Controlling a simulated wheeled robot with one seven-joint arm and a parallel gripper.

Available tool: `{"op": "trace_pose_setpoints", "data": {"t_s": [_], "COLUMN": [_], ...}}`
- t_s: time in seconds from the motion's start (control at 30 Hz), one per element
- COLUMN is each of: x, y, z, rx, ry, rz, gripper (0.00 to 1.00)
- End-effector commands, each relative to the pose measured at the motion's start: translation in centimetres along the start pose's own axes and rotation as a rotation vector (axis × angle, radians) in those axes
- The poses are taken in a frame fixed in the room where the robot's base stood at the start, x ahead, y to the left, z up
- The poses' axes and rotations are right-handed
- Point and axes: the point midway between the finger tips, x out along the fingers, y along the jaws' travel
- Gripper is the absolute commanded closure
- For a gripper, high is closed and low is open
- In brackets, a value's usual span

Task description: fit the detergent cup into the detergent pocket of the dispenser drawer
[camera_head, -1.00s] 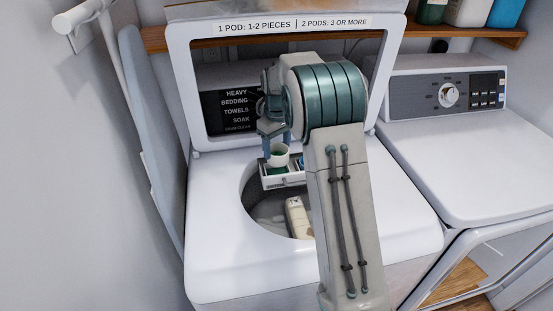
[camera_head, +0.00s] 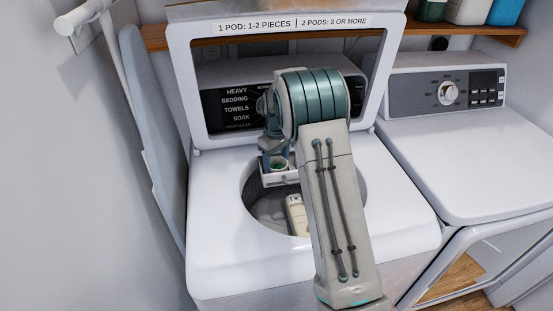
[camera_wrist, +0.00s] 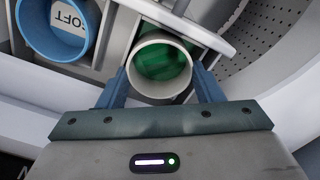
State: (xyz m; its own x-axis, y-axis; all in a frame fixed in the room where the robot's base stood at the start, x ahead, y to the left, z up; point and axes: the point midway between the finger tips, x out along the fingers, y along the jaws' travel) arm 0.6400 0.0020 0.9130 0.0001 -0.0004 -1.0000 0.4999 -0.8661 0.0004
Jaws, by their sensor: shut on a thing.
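The detergent cup is a white, round-rimmed cup with a green inside. My gripper (camera_wrist: 162,78) is shut on the detergent cup (camera_wrist: 160,92), a blue finger on each side; the gripper also shows in the head view (camera_head: 274,151). The cup (camera_head: 279,165) is upright at the white dispenser drawer (camera_head: 281,181). In the wrist view the drawer (camera_wrist: 122,35) has divided compartments, and a blue cup (camera_wrist: 54,45) marked "SOFT" sits in the left one. The cup covers the detergent pocket, and I cannot tell how deep it sits.
The drawer is over the round opening of the open washer (camera_head: 215,215). A cream object (camera_head: 296,213) lies in the drum. The raised lid (camera_head: 181,90) stands behind my arm. A dryer (camera_head: 450,165) is on the right, an ironing board (camera_head: 150,130) on the left.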

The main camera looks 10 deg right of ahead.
Motion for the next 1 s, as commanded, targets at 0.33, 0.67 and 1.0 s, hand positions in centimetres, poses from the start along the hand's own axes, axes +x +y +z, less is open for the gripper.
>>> {"op": "trace_pose_setpoints", "data": {"t_s": [0.33,0.67,1.0], "x": [0.3,-1.0,-8.2], "y": [0.0,0.1,0.1], "z": [0.0,-0.1,-0.1], "rx": [0.0,0.0,0.001], "ry": [0.0,0.003,0.005], "rz": [0.0,0.002,0.002], "gripper": [0.31,0.31,0.31]}}
